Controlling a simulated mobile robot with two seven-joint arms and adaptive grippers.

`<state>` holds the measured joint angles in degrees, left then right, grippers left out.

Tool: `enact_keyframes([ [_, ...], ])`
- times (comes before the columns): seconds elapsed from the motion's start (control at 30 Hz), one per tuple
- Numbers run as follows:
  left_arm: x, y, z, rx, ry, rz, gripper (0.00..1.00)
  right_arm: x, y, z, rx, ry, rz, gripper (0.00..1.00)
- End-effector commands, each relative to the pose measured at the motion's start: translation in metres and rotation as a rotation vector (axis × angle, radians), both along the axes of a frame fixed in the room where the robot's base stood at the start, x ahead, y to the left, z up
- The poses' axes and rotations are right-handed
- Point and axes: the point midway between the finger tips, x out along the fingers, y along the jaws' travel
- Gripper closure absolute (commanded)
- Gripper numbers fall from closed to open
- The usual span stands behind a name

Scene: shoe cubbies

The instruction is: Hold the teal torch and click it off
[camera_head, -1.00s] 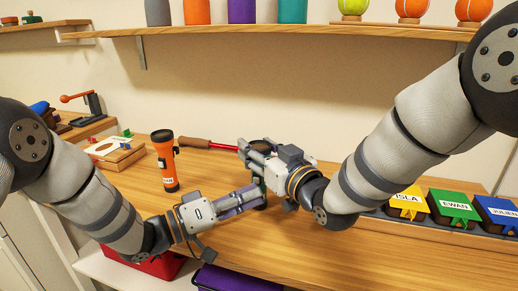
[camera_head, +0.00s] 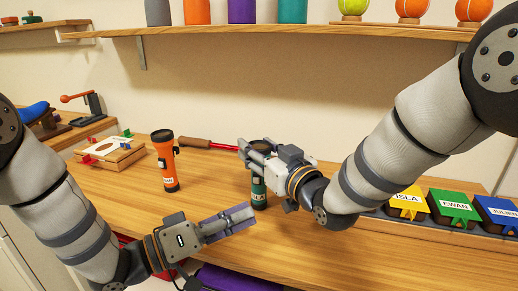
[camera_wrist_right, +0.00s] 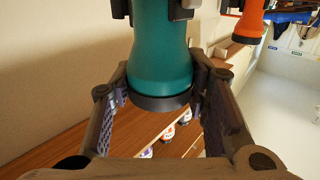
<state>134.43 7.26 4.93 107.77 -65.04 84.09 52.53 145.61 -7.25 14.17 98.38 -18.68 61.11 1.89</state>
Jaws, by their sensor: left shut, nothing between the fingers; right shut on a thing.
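The teal torch (camera_head: 259,194) is upright over the wooden table, its lower body showing beneath my right gripper (camera_head: 256,156). I cannot tell whether its base touches the wood. My right gripper is shut around the torch's upper part and hides much of it. In the right wrist view the teal torch (camera_wrist_right: 162,45) sits between the fingers, its flared head with a dark rim facing the camera. My left gripper (camera_head: 244,215) is shut and empty, just in front of the torch's base in the picture. The switch cannot be made out, nor whether the lamp is lit.
An orange torch (camera_head: 165,162) stands to the left. A red-shafted screwdriver (camera_head: 205,144) lies behind. Yellow, green and blue name-labelled boxes (camera_head: 453,207) line the right. The table front (camera_head: 340,250) is clear.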

Motion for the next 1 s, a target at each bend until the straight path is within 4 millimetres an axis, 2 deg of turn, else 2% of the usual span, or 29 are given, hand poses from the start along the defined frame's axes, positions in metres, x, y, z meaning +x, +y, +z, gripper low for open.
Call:
enact_keyframes([
  [0.1,0.0,0.0,0.0,0.0,0.0,0.0,1.0,0.0,0.0,0.0,0.0,0.0,0.0,0.9],
  [0.13,0.0,0.0,0.0,0.0,0.0,0.0,1.0,0.0,0.0,0.0,0.0,0.0,0.0,0.55],
  [0.23,0.0,0.0,0.0,0.0,0.0,0.0,1.0,0.0,0.0,0.0,0.0,0.0,0.0,0.34],
  [0.57,0.0,0.0,0.0,0.001,0.0,-0.001,1.0,-0.003,-0.002,0.0,0.0,0.0,-0.001,0.34],
  [0.67,0.0,0.0,0.0,0.0,0.0,0.0,1.0,-0.017,-0.011,0.0,-0.001,0.002,-0.001,0.34],
  [0.9,0.0,0.0,0.0,0.0,0.0,0.0,1.0,-0.073,-0.044,0.0,0.0,0.002,-0.002,0.34],
  [1.0,0.0,0.0,0.0,0.0,0.0,0.0,1.0,-0.09,-0.054,0.0,0.0,0.002,-0.002,0.34],
])
